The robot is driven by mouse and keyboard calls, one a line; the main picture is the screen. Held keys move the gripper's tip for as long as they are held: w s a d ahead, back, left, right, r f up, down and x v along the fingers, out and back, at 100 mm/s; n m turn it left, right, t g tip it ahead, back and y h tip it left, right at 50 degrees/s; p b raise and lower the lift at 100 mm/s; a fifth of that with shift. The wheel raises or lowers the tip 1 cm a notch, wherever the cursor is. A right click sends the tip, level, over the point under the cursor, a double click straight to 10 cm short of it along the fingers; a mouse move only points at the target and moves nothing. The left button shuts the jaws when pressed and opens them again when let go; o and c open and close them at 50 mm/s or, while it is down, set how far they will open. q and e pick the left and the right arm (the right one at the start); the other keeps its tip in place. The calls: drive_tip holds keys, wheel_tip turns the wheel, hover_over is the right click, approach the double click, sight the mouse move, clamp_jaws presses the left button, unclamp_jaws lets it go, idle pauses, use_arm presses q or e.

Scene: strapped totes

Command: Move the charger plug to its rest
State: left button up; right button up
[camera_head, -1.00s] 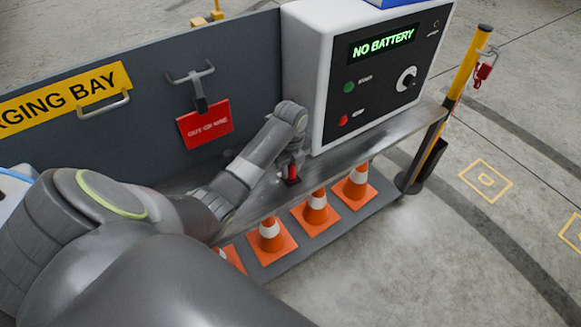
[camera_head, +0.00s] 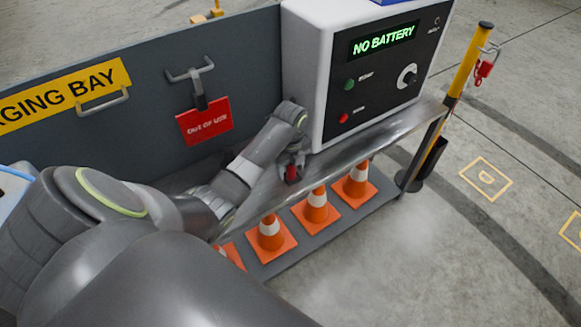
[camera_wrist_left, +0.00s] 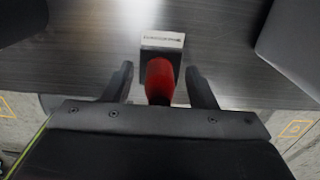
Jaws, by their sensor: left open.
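The charger plug appears to be the red-handled piece (camera_head: 291,175) with a dark block on the metal bench, in front of the white charger cabinet. In the left wrist view its red handle (camera_wrist_left: 160,82) points toward me, and its dark block carries a small pale label. My left gripper (camera_head: 294,164) is down at it. In the left wrist view the gripper (camera_wrist_left: 160,90) is open, with one finger on each side of the handle and a visible gap on both sides. I cannot make out the rest. My right gripper is not in view.
The charger cabinet (camera_head: 310,85) reads "NO BATTERY" and stands close right of my gripper. A grey back panel (camera_head: 250,60) carries a red "out of use" sign (camera_head: 206,122). Several orange cones (camera_head: 316,208) stand below the bench edge. A yellow post (camera_head: 467,65) is at right.

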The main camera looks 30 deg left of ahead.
use_arm(q)
wheel_tip(320, 180, up, 9)
drive_tip(key=shift+w+f+p, duration=0.1)
drive_tip(key=shift+f+p, duration=0.1)
drive_tip(key=shift+p, duration=0.35)
wheel_tip(320, 180, up, 9)
drive_tip(key=p, duration=0.8)
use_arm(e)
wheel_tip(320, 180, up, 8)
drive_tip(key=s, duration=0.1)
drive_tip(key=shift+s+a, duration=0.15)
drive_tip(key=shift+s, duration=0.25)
use_arm(q)
drive_tip(key=shift+f, duration=0.1)
